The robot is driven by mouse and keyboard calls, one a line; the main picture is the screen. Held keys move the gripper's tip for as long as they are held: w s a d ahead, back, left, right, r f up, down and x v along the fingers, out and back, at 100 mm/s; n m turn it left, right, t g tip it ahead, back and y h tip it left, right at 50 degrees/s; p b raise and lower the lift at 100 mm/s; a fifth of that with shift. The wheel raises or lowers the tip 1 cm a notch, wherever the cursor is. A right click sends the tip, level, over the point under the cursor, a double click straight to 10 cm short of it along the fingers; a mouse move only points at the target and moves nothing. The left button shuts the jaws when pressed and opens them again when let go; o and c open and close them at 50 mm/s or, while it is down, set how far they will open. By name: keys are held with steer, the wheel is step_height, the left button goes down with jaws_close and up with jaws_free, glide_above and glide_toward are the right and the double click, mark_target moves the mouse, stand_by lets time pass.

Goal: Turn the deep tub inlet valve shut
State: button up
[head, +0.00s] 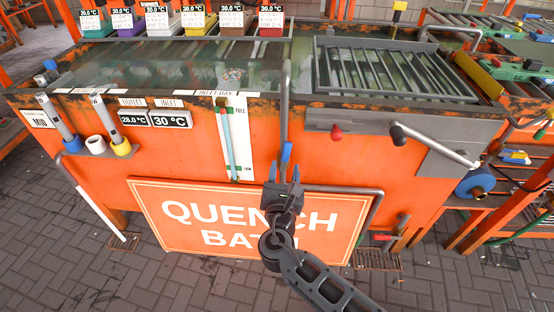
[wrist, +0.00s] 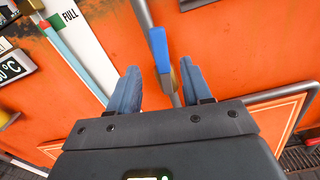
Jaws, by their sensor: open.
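A blue lever handle (head: 286,152) sits on a grey vertical pipe (head: 284,110) at the front of the orange quench bath (head: 90,140). In the wrist view the blue handle (wrist: 159,48) lies roughly along the pipe, with a small brass-coloured part at its lower end. My gripper (head: 284,170) is open and empty, just below the handle in the head view. In the wrist view my gripper (wrist: 159,74) has its two fingers spread on either side of the pipe, with the handle's lower end near the gap. I cannot tell whether a finger touches it.
A "QUENCH BATH" sign (head: 170,215) stands behind my gripper. A white level gauge (head: 235,135) is to the left. A grey lever (head: 435,145) and a red knob (head: 336,132) are to the right. A grey pipe (head: 375,205) runs along the sign's right side.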

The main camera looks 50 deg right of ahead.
mark_target(286, 154)
steer(key=shift+x, duration=3.2)
jaws_close()
